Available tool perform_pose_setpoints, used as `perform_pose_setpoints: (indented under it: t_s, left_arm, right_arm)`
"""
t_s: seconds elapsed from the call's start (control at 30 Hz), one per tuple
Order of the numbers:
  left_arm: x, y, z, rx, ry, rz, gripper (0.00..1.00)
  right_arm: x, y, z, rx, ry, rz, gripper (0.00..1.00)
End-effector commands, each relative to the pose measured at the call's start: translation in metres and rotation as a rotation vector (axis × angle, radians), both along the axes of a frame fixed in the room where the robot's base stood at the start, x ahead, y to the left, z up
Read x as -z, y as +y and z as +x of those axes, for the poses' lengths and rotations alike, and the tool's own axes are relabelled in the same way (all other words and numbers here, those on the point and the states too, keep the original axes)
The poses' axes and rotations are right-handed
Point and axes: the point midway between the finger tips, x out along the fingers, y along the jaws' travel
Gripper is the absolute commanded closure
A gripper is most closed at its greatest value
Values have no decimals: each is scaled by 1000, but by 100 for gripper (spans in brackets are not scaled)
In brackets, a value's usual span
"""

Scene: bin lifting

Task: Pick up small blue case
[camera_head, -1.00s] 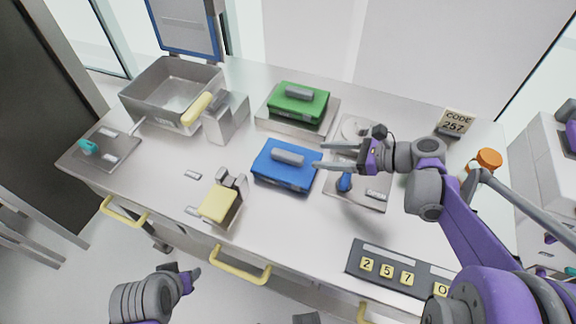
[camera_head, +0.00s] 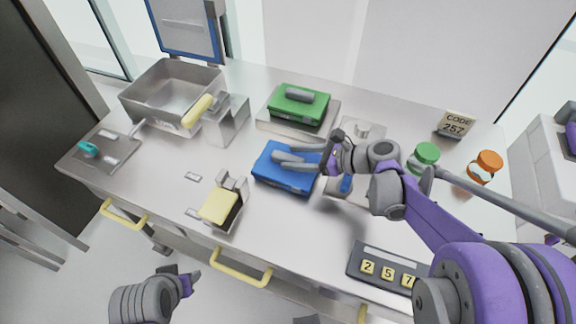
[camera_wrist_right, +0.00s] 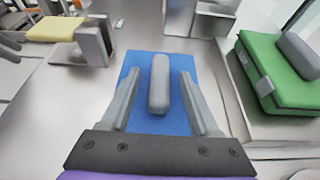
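The small blue case (camera_head: 284,178) lies on the steel table, with a grey handle on top. In the right wrist view the blue case (camera_wrist_right: 160,118) lies straight ahead, and its handle (camera_wrist_right: 159,84) stands between my two fingers. My right gripper (camera_head: 290,157) is over the case, its fingers on either side of the handle. The right gripper (camera_wrist_right: 158,95) is open, with a gap between each finger and the handle. My left gripper (camera_head: 190,278) is low at the front left, away from the table; its finger opening is not clear.
A green case (camera_head: 299,106) sits on a raised tray behind the blue one. A metal bin (camera_head: 172,88) is at the back left. A yellow-topped block (camera_head: 219,207) stands left of the blue case. Orange-lidded (camera_head: 488,162) and green-lidded (camera_head: 427,153) jars are at the right.

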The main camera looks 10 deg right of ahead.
Motion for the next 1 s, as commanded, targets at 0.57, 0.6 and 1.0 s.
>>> perform_pose_setpoints:
  t_s: [0.57,0.6,1.0]
  left_arm:
    - [0,0,0,0,0,0,50]
    - [0,0,0,0,0,0,50]
    - [0,0,0,0,0,0,50]
  right_arm:
    - [0,0,0,0,0,0,100]
    - [0,0,0,0,0,0,100]
    - [0,0,0,0,0,0,100]
